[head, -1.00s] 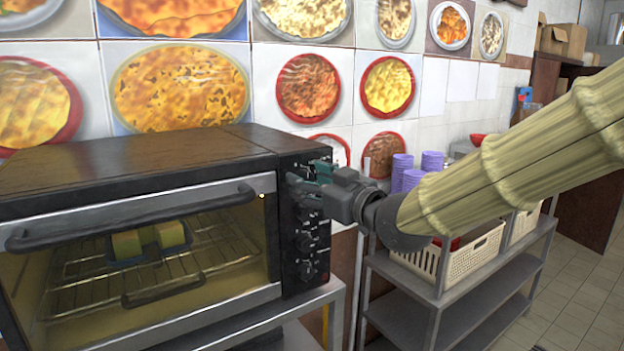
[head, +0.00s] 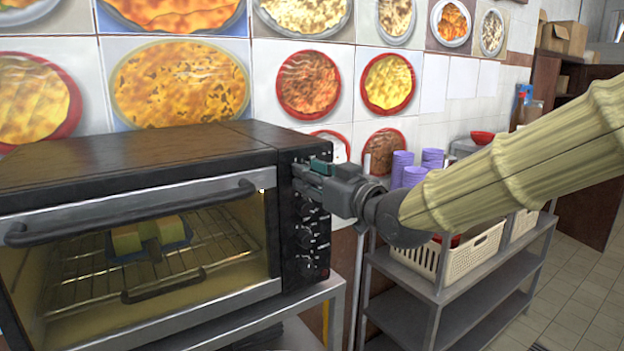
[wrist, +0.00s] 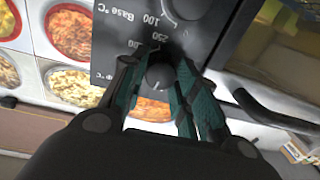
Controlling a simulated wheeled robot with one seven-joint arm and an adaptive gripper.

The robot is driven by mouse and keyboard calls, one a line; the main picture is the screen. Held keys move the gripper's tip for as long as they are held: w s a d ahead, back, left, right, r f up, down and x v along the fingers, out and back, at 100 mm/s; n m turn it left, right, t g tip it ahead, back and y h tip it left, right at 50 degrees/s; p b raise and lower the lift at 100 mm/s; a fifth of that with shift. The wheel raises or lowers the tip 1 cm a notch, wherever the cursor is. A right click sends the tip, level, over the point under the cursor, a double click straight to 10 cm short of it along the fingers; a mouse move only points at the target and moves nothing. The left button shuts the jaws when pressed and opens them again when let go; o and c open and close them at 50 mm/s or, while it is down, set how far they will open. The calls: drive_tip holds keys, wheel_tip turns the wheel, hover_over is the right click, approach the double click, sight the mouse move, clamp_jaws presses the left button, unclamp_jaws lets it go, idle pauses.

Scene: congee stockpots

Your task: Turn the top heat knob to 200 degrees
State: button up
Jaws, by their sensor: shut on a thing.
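The toaster oven (head: 140,165) stands at the left with its door closed and its control panel (head: 290,225) on the right side. My gripper (head: 310,180) is at the top of that panel, shut on the top heat knob. In the wrist view my gripper (wrist: 160,72) has its teal fingers on either side of the dark round knob (wrist: 160,77). Printed numbers including 100 and 250 and a °C mark show beside it. The knob's pointer is hidden by the fingers, so I cannot read its setting.
Several other knobs, such as a lower one (head: 305,238), run down the panel below my gripper. Yellowish blocks (head: 127,240) sit on a dark tray inside the oven. A metal shelf rack (head: 450,290) with a cream basket (head: 470,252) and purple stacks (head: 402,165) stands right.

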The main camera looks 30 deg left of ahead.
drive_tip(key=m+t+b, duration=0.1)
drive_tip(key=m+b, duration=0.3)
drive_tip(key=m, duration=0.7)
drive_tip(key=m+b, duration=0.5)
drive_tip(key=m, duration=0.6)
drive_tip(key=shift+f+m+t, duration=0.15)
drive_tip(key=shift+m+t, duration=0.25)
drive_tip(key=o, duration=1)
drive_tip(key=shift+d, duration=0.1)
